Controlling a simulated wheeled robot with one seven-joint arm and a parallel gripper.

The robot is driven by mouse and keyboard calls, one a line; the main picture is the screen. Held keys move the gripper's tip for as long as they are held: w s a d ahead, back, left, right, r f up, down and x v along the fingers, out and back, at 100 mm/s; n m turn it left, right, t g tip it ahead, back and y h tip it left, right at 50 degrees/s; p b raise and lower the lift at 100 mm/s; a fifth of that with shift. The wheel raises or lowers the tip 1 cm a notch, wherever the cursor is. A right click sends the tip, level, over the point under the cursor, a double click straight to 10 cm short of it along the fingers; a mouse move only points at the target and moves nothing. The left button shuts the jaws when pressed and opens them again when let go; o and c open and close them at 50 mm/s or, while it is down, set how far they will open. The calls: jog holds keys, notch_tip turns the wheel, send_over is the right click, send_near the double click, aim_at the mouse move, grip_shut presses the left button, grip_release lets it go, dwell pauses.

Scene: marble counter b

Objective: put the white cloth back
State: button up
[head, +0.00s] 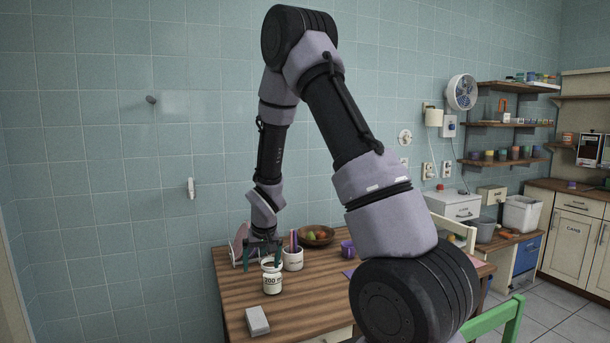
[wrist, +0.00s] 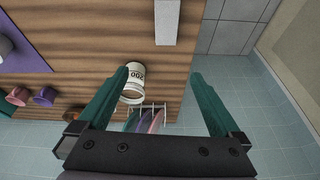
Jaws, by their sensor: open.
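No clearly recognisable white cloth shows in either view. A pale grey-white flat block (head: 257,320) lies near the table's front left corner; I cannot tell whether it is folded cloth. It also shows at the top of the wrist view (wrist: 167,22). My gripper (head: 262,252) is open and points down over the table's left end.
A rack of coloured plates (head: 239,243) stands behind the gripper. A white cup with pens (head: 293,260), a fruit bowl (head: 317,236) and a purple mug (head: 347,249) stand on the wooden table (head: 232,297). A white hook (head: 191,188) and a dark peg (head: 151,99) are on the wall.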

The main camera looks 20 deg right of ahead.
jog(key=s+d+r+m, duration=0.1)
jog(key=s+r, duration=0.2)
jog(key=r, duration=0.4)
jog(key=s+d+r+t, duration=0.1)
jog(key=s+d+r, duration=0.15)
jog(key=r, duration=0.55)
jog(key=s+d+r+m, duration=0.1)
jog(key=s+r, duration=0.2)
jog(key=r, duration=0.4)
jog(key=s+r+t+y, duration=0.1)
jog(key=s+r, duration=0.4)
jog(key=s, duration=0.4)
jog(key=s+r+m+t+y, duration=0.1)
jog(key=s+r, duration=0.5)
jog(key=s, duration=0.2)
jog(key=shift+s+a, duration=0.2)
jog(key=shift+s, duration=0.2)
jog(key=shift+r, duration=0.1)
